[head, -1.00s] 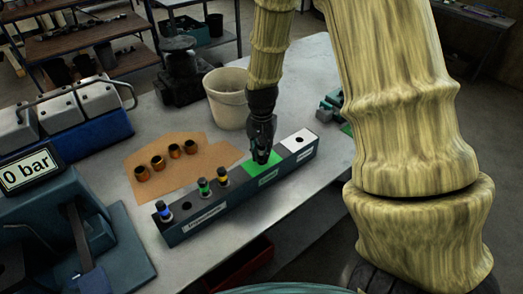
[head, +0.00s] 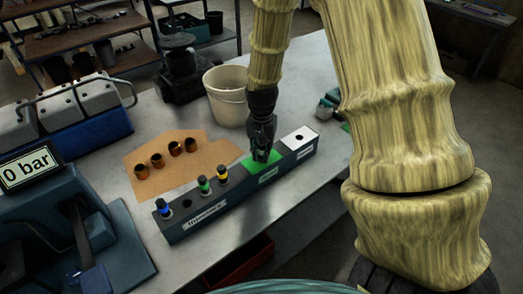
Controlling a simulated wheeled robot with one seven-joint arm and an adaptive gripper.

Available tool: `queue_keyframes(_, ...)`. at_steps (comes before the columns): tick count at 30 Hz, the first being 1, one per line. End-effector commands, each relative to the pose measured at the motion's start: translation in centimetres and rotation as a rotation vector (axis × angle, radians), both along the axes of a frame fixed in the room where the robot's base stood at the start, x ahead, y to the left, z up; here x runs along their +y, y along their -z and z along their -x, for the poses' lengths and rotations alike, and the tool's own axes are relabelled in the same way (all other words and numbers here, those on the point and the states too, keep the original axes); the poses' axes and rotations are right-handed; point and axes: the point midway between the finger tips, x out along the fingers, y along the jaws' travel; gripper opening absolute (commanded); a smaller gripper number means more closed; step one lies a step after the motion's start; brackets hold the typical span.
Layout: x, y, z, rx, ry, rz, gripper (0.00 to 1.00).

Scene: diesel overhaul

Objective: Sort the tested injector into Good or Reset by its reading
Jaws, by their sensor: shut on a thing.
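A long dark rack (head: 208,216) lies on the bench, with a label on its left part. Several injectors could belong here; three stand upright in the left part: one with a blue band (head: 163,208), one with a green band (head: 204,185) and one with a yellow band (head: 222,175). A green section (head: 249,162) and a white section (head: 299,138) with a dark hole make up the right part. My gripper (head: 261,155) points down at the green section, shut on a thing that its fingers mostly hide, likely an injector. The display (head: 28,165) reads 0 bar.
A brown sheet (head: 190,160) with several copper sleeves lies behind the rack. A white bucket (head: 227,96) stands behind my gripper. The tester (head: 75,230) is at left. A red bin (head: 240,262) sits below the bench edge. Bare bench shows at front.

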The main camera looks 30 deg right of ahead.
Motion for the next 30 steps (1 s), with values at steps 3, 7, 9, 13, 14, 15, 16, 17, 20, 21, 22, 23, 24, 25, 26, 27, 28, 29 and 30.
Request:
queue_keyframes(3, -0.01, -0.02, -0.02, 0.0, 0.0, 0.0, 0.0)
queue_keyframes(7, -0.01, -0.01, -0.02, 0.0, 0.0, 0.0, 0.26)
queue_keyframes(9, 0.0, -0.01, -0.01, 0.0, 0.0, 0.0, 0.39)
queue_keyframes(13, -0.01, 0.0, -0.01, 0.0, 0.0, 0.0, 0.46)
queue_keyframes(14, -0.01, 0.0, -0.01, 0.0, 0.0, 0.0, 0.46)
queue_keyframes(15, -0.01, 0.01, -0.01, 0.0, 0.0, 0.0, 0.46)
queue_keyframes(16, 0.0, 0.01, 0.0, 0.0, 0.0, 0.0, 0.46)
queue_keyframes(17, 0.0, 0.01, 0.0, 0.0, 0.0, 0.0, 0.46)
queue_keyframes(20, 0.0, 0.04, 0.01, 0.0, 0.0, 0.0, 0.62)
queue_keyframes(21, 0.0, 0.04, 0.01, 0.0, 0.0, 0.0, 0.64)
queue_keyframes(22, 0.0, 0.04, 0.01, 0.0, 0.0, 0.0, 0.64)
queue_keyframes(23, 0.0, 0.04, 0.01, 0.0, 0.0, 0.0, 0.64)
queue_keyframes(24, 0.0, 0.04, 0.01, 0.0, 0.0, 0.0, 0.64)
queue_keyframes(25, 0.0, 0.03, 0.01, 0.0, 0.0, 0.0, 0.64)
queue_keyframes(26, 0.0, 0.03, 0.01, 0.0, 0.0, 0.0, 0.64)
queue_keyframes(27, 0.0, 0.03, 0.01, 0.0, 0.0, 0.0, 0.64)
queue_keyframes(28, 0.0, 0.03, 0.01, 0.0, 0.0, 0.0, 0.64)
queue_keyframes(29, 0.0, 0.02, 0.01, 0.0, 0.0, 0.0, 0.64)
queue_keyframes(30, 0.0, -0.03, 0.01, 0.0, 0.0, 0.0, 0.64)
